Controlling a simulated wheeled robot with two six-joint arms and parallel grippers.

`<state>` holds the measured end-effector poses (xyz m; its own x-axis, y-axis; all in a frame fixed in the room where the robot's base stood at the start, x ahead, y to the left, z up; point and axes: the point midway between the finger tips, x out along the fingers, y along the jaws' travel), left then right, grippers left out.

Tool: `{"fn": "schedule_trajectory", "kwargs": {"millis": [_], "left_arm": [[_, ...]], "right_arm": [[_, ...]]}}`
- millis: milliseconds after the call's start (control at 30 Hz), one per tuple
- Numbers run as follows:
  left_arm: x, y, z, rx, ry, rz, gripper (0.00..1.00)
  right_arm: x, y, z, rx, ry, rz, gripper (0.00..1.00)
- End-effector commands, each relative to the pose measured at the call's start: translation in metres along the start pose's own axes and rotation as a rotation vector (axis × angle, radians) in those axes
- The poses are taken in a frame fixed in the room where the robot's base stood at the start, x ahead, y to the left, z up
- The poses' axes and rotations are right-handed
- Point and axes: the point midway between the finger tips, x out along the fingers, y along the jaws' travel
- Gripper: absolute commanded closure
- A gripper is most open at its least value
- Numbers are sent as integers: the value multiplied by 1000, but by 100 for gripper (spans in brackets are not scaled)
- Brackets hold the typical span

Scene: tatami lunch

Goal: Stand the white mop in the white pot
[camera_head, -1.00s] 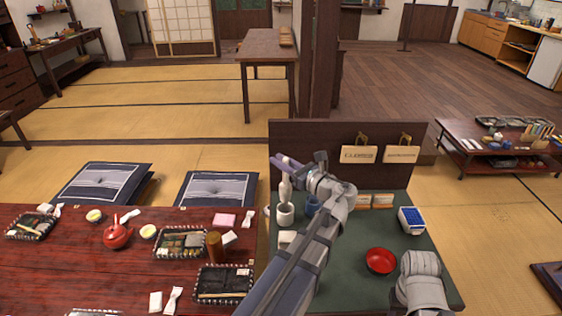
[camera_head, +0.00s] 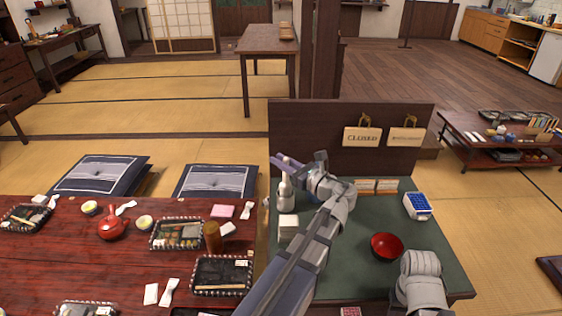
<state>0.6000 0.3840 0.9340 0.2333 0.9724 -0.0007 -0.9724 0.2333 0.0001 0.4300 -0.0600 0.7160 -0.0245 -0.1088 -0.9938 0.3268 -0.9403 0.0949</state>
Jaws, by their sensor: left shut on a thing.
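The white mop (camera_head: 285,180) is upright at the left back of the green-topped stand. My left gripper (camera_head: 290,163) is shut on its upper part. The white pot (camera_head: 287,202) is directly below the mop, and the mop's lower end meets the pot's rim in this view. I cannot tell how deep the mop sits in the pot. My right arm shows at the lower right, but its gripper is out of sight.
A white box (camera_head: 288,226) stands in front of the pot. A red bowl (camera_head: 387,246) and a blue-and-white container (camera_head: 417,206) are to the right on the green top (camera_head: 350,262). A dark board (camera_head: 310,140) with two hanging signs rises behind. A red table (camera_head: 60,255) with lunch trays is left.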

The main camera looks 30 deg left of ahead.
Motion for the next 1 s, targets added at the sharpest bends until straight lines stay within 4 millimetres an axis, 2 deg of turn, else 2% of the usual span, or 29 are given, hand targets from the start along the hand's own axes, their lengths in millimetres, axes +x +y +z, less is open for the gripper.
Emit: {"fn": "schedule_trajectory", "kwargs": {"millis": [233, 267, 567, 833, 1000], "left_arm": [[0, 0, 0, 0, 0, 0, 100], [0, 0, 0, 0, 0, 0, 78], [0, 0, 0, 0, 0, 0, 45], [-2, 0, 0, 0, 0, -1, 45], [-23, 0, 0, 0, 0, -4, 45]], "right_arm": [[0, 0, 0, 0, 0, 0, 50], [0, 0, 0, 0, 0, 0, 50], [0, 0, 0, 0, 0, 0, 50], [0, 0, 0, 0, 0, 0, 50], [0, 0, 0, 0, 0, 0, 50]]}}
